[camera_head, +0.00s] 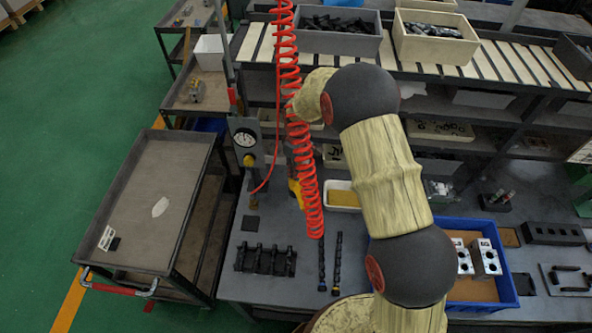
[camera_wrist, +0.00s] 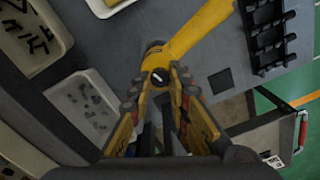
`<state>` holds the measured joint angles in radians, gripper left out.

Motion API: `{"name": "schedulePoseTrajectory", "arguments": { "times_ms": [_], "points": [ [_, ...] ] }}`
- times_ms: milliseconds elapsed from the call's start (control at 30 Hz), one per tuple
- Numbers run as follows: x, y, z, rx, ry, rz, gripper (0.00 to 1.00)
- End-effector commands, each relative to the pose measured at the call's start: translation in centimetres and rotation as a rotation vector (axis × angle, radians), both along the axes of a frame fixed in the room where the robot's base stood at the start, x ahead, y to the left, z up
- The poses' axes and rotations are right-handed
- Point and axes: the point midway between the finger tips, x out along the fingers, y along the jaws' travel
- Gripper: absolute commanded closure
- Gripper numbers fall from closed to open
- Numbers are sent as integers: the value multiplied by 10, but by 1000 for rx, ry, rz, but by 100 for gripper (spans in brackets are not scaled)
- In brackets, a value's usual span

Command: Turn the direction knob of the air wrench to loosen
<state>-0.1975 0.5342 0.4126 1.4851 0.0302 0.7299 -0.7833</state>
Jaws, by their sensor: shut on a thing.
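The yellow air wrench (camera_wrist: 200,28) lies across the upper middle of the wrist view. Its round black direction knob (camera_wrist: 160,76) with a pale mark faces the camera. My gripper (camera_wrist: 161,82) has yellow and dark fingers on both sides of the knob and is shut on the wrench around it. The exact contact of the fingertips is hard to make out. In the head view only a small yellow part of the wrench (camera_head: 296,190) shows beside the red coiled hose (camera_head: 305,150).
A black rack (camera_head: 265,260) and two dark rods (camera_head: 329,262) lie on the grey bench near the hose. A blue tray (camera_head: 508,262) with metal blocks is at right. A white tray (camera_head: 342,187) stands behind. A cart (camera_head: 150,200) is at left.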

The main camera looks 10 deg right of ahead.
Motion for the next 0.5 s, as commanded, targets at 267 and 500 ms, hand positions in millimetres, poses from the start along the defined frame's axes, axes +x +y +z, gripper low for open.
{"name": "schedulePoseTrajectory", "arguments": {
  "times_ms": [267, 500],
  "points": [
    [1, 0, 2, 1, -3, -1, 75],
    [1, 0, 1, 0, -1, -1, 63]
  ]
}}
